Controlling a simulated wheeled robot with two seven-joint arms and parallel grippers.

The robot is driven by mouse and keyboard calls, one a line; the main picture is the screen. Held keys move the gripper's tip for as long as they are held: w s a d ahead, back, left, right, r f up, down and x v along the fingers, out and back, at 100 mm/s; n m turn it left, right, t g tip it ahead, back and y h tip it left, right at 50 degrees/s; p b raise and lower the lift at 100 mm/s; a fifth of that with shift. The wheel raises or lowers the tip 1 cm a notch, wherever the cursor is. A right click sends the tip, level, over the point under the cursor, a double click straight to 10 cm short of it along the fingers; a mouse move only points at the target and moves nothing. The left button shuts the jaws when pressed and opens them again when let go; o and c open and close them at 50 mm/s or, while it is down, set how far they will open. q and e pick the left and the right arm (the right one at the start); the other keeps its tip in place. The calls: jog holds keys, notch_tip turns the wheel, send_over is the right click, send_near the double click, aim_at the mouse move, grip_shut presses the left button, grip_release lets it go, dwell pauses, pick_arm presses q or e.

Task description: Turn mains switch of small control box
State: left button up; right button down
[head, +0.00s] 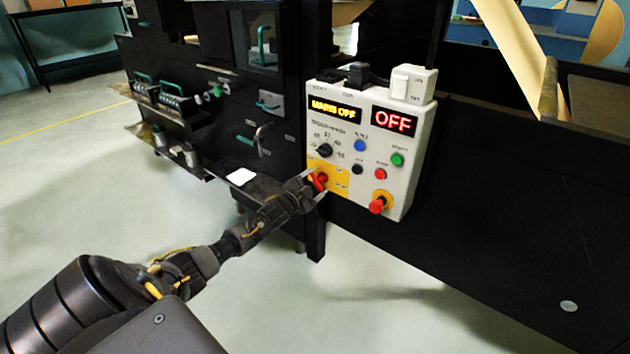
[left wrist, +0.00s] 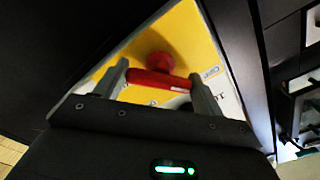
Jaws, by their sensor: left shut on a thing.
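The small control box (head: 410,115) is a light panel on the dark machine. Its displays read "MAINS OFF" (head: 335,108) and "OFF" (head: 393,121). The red mains switch (head: 322,178) sits on a yellow plate (head: 341,181) at the box's lower left. My left gripper (head: 318,183) reaches it from the lower left and is shut on its red handle. In the left wrist view the red handle (left wrist: 158,80) lies between the two grey fingers, in front of the yellow plate (left wrist: 185,35). The fingers partly hide the plate's labels. My right gripper is not in view.
A red mushroom button (head: 378,205) sticks out right of the switch. A black selector knob (head: 325,150) and blue, red and green buttons (head: 397,159) are above. A dark machine shelf (head: 262,187) lies left of the box. The pale floor (head: 130,220) is open.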

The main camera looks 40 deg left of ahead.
pick_arm(q)
jog(key=shift+n, duration=0.5)
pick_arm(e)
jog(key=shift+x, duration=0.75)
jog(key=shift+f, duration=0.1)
pick_arm(q)
jog(key=o, duration=1)
jog(key=shift+s, duration=0.15)
jog(key=shift+s+p, duration=0.3)
jog(key=shift+p, duration=0.05)
jog(key=s+p, duration=0.1)
jog(key=s, duration=0.9)
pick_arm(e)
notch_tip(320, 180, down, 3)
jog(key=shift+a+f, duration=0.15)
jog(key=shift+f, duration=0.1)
